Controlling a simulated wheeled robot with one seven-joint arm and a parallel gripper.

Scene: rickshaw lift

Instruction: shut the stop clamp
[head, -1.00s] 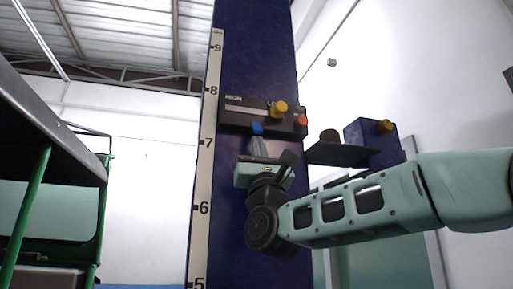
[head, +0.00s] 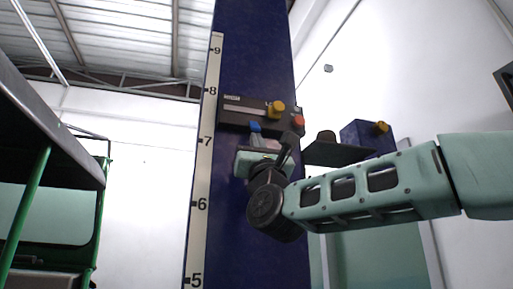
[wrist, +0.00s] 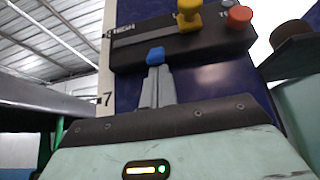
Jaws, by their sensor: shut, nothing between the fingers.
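A black control box (head: 238,115) is on the front of the tall blue column. It has a pale slot, a yellow knob (head: 277,109) and a round red knob (head: 298,122) at its right end. In the wrist view the tips (wrist: 155,56) overlap that edge; contact is unclear.
A numbered white scale (head: 203,165) runs up the column's left edge. At right are a dark flat arm (head: 335,153) with a round pad and a blue box (head: 358,136) with a yellow knob. A green-framed vehicle (head: 45,170) stands at left.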

